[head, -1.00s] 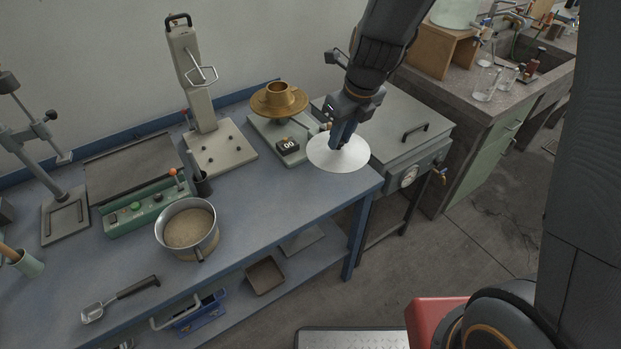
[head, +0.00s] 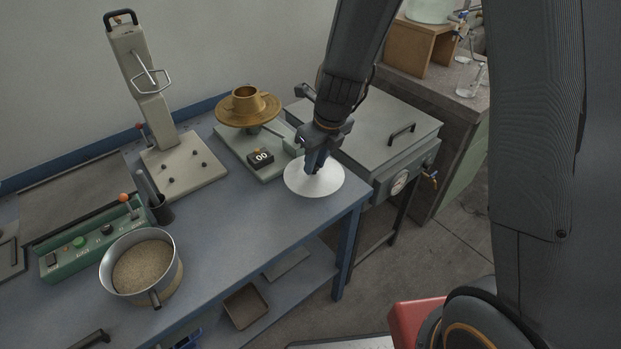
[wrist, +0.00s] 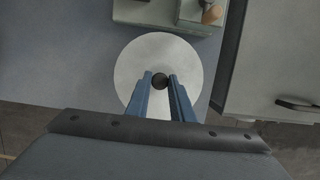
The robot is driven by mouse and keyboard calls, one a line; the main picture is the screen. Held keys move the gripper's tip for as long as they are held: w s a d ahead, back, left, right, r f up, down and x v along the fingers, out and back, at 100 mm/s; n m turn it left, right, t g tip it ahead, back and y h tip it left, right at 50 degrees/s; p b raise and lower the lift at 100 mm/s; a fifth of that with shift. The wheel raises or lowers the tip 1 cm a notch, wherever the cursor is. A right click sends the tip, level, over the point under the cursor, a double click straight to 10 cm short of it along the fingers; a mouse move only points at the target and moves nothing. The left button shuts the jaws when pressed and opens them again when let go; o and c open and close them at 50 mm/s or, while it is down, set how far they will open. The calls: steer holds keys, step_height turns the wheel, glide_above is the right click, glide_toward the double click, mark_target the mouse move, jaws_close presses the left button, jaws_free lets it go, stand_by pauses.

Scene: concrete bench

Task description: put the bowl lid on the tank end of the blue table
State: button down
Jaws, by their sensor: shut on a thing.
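The bowl lid (head: 300,184) is a pale, round disc with a dark knob. It is at the right end of the blue table (head: 222,246), the end beside the grey tank (head: 365,130). My gripper (head: 314,170) is above the lid and shut on its knob. In the wrist view, the two blue fingers (wrist: 160,84) close on the dark knob at the middle of the lid (wrist: 133,66). The lid looks level and over the tabletop. I cannot tell whether it touches the table.
A scale with a brass pan (head: 248,108) stands just behind and left of the lid. A pot of sand (head: 140,265), a green control box (head: 90,240) and a grey upright press (head: 150,100) are farther left. The table between pot and lid is clear.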

mark_target(317, 168)
steer(key=shift+f+b, duration=0.9)
steer(key=shift+f, duration=1.25)
steer(key=shift+f, duration=0.1)
steer(key=c, duration=1.5)
jaws_free()
steer(key=shift+c, duration=0.2)
steer(key=p+v, duration=0.3)
steer(key=v, duration=0.8)
steer(key=s+d+r+n, duration=0.1)
steer(key=s+d+n, duration=0.2)
steer(key=n, duration=0.6)
steer(key=s+d+r+n+h, duration=0.1)
steer(key=s+d+n, duration=0.3)
steer(key=n, duration=0.6)
steer(key=s+d+r+n+g, duration=0.1)
steer(key=s+d+n, duration=0.3)
steer(key=n, duration=0.6)
steer(key=s, duration=0.2)
steer(key=shift+s+h, duration=0.3)
